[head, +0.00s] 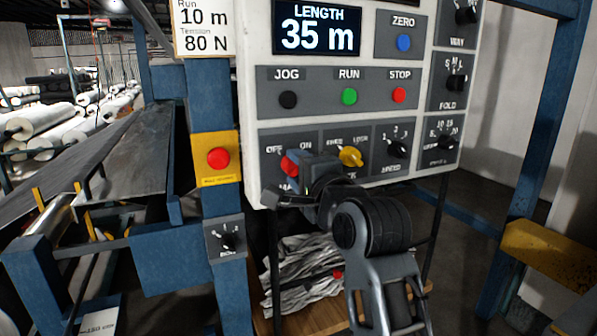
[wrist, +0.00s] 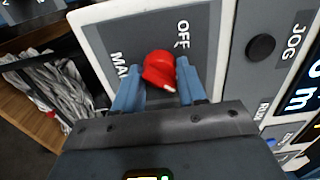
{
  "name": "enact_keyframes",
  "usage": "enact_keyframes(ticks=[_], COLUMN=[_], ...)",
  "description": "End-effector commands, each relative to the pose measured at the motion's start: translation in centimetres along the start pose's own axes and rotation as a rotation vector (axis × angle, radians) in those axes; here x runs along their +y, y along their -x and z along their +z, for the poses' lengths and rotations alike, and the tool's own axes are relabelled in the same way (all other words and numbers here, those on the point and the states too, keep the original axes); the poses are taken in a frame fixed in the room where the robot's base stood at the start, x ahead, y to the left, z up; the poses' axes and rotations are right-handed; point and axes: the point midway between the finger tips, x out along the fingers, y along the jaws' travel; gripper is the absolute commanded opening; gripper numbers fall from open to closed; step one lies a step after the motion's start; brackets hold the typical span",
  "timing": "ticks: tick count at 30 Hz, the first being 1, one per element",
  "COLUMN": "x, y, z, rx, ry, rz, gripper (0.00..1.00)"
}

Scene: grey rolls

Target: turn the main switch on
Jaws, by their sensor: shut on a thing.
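The main switch is a red knob (head: 290,165) at the lower left of the white control panel, with OFF and ON labels above it in the head view. My gripper (head: 284,186) is at the knob and hides part of it and of the MAIN label. In the wrist view the red knob (wrist: 158,70) sits between the two blue-grey fingers of my gripper (wrist: 158,84), which are shut on it. A pale mark on the knob lies at its lower right, on the side away from the OFF label. The ON label is hidden in the wrist view.
A yellow knob (head: 350,156) and a black speed knob (head: 397,148) are close to the right. JOG (head: 288,99), green RUN (head: 349,96) and red STOP (head: 399,95) buttons are above. A red emergency button (head: 218,158) is on the blue post to the left.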

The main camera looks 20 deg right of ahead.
Motion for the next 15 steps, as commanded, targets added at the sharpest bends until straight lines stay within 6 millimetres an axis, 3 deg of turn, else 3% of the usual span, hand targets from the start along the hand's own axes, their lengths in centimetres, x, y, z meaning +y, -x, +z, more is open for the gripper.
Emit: enact_keyframes(ticks=[15], x=[0.16], y=[0.01], z=[-0.1], rx=[0.002], ry=[-0.03], rz=[0.004], gripper=[0.1])
